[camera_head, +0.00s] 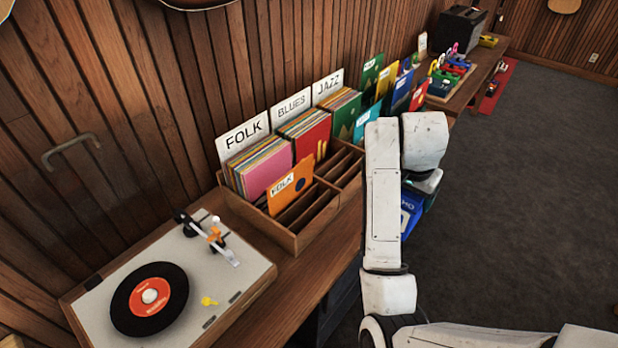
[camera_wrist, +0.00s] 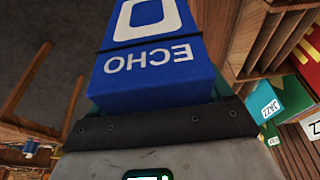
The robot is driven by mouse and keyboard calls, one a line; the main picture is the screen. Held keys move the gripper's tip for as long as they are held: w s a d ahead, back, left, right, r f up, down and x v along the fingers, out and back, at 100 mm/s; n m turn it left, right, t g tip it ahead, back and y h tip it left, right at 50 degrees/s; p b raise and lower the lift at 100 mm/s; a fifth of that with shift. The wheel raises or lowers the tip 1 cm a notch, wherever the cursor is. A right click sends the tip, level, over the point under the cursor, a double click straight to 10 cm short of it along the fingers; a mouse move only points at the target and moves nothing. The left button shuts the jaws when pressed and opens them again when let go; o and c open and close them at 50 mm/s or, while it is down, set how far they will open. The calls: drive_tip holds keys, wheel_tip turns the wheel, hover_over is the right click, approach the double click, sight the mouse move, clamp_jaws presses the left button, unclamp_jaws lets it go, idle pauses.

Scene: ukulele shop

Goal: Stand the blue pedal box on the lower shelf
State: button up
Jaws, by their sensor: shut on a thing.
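The blue pedal box (camera_wrist: 150,75) has white ECHO lettering and fills the upper middle of the wrist view. My gripper (camera_wrist: 160,122) is shut on it, at its near end. In the head view, a blue part of the box (camera_head: 411,212) shows to the right of my white arm, beside the counter's front edge. My gripper (camera_head: 426,184) there is mostly hidden by the arm. I cannot make out the lower shelf clearly; the space under the counter (camera_head: 338,302) is dark and partly covered by my arm.
The wooden counter (camera_head: 290,275) runs along the panelled wall. It bears a turntable (camera_head: 165,285), a record crate (camera_head: 285,238), several coloured sleeves and pedals (camera_head: 450,78), and a black amplifier (camera_head: 460,32). The grey floor (camera_head: 540,190) to the right is clear.

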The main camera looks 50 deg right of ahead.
drive_tip(key=w+d+f, duration=0.4)
drive_tip(key=w+f, duration=0.9)
drive_tip(key=shift+w+b, duration=0.3)
drive_tip(key=shift+f, duration=0.1)
drive_tip(key=o, duration=1.3)
